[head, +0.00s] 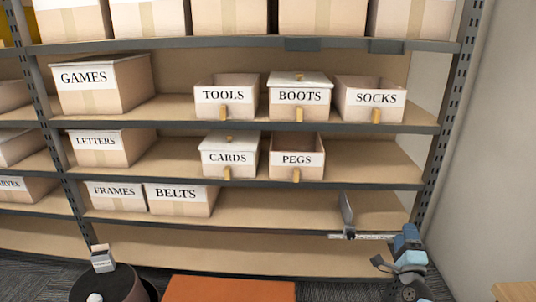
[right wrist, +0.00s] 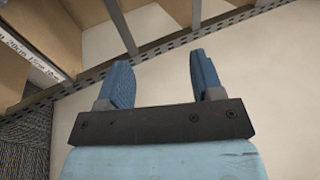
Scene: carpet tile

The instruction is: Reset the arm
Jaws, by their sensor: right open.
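My right gripper (head: 408,232) is at the lower right of the head view, in front of the right end of the lower shelves. In the right wrist view its two blue fingers (right wrist: 162,72) stand wide apart with nothing between them. Behind them are a pale wall and a dark slotted shelf post. The blue-and-grey right arm comes up from the bottom right of the head view. My left gripper is not in view.
A shelving rack (head: 240,128) holds labelled boxes, among them GAMES (head: 105,98), BOOTS (head: 300,110) and PEGS (head: 296,170). A grey upright plate (head: 346,207) stands on a lower shelf. An orange surface (head: 230,291) lies in front. A wall (head: 490,150) closes the right.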

